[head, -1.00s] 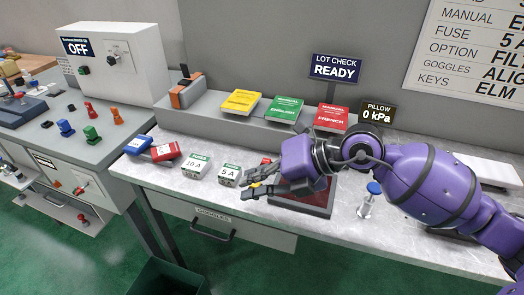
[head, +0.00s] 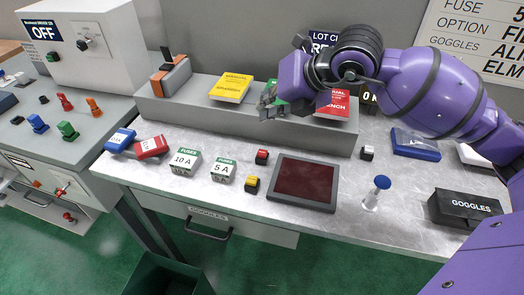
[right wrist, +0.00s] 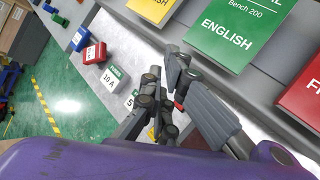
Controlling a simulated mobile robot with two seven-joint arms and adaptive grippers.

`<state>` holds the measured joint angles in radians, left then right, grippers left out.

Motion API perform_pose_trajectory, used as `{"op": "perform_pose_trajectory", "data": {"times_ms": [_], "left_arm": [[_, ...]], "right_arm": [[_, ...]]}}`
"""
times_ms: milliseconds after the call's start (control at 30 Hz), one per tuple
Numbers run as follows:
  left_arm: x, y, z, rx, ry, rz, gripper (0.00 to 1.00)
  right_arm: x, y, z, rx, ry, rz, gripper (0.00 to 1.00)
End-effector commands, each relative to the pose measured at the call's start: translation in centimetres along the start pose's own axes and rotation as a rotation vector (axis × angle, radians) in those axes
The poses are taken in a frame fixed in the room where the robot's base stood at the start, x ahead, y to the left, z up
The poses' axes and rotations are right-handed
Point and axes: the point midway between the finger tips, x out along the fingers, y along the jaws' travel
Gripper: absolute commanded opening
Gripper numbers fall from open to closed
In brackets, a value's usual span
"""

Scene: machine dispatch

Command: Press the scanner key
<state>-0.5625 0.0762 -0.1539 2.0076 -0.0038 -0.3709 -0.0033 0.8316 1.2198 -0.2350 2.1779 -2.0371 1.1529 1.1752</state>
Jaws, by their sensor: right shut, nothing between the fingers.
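My right gripper (head: 268,103) is shut and empty, in front of the green ENGLISH manual (head: 272,88) on the grey shelf; it also shows in the right wrist view (right wrist: 165,75). On the table below, a dark red panel in a grey frame (head: 304,180) lies flat. Left of it are a small block with a red top (head: 262,156) and one with a yellow top (head: 251,184). I cannot tell which is the scanner key. The gripper is apart from all of these. My left gripper is not in view.
The 10 A (head: 184,163) and 5 A (head: 222,171) fuse boxes stand left of the panel. A blue-topped post (head: 376,191) and the black GOGGLES case (head: 464,207) are to the right. The shelf also bears yellow (head: 231,87) and red (head: 334,105) manuals.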

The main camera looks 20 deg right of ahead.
Motion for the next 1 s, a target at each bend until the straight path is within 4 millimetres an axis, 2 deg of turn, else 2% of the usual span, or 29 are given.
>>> {"op": "perform_pose_trajectory", "data": {"times_ms": [267, 633, 800, 1000], "left_arm": [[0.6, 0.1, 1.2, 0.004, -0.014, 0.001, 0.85], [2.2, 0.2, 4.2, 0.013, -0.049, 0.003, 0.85], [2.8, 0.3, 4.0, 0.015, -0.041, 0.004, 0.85], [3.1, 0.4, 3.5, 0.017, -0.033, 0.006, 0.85]], "right_arm": [[1.5, -1.1, -1.2, 0.001, 0.005, -0.002, 0.0], [5.2, -3.8, -3.9, 0.004, 0.007, 0.0, 0.0], [6.1, -4.4, -4.5, 0.001, 0.003, 0.0, 0.0], [6.1, -4.4, -4.5, 0.0, 0.0, 0.001, 0.0]]}}
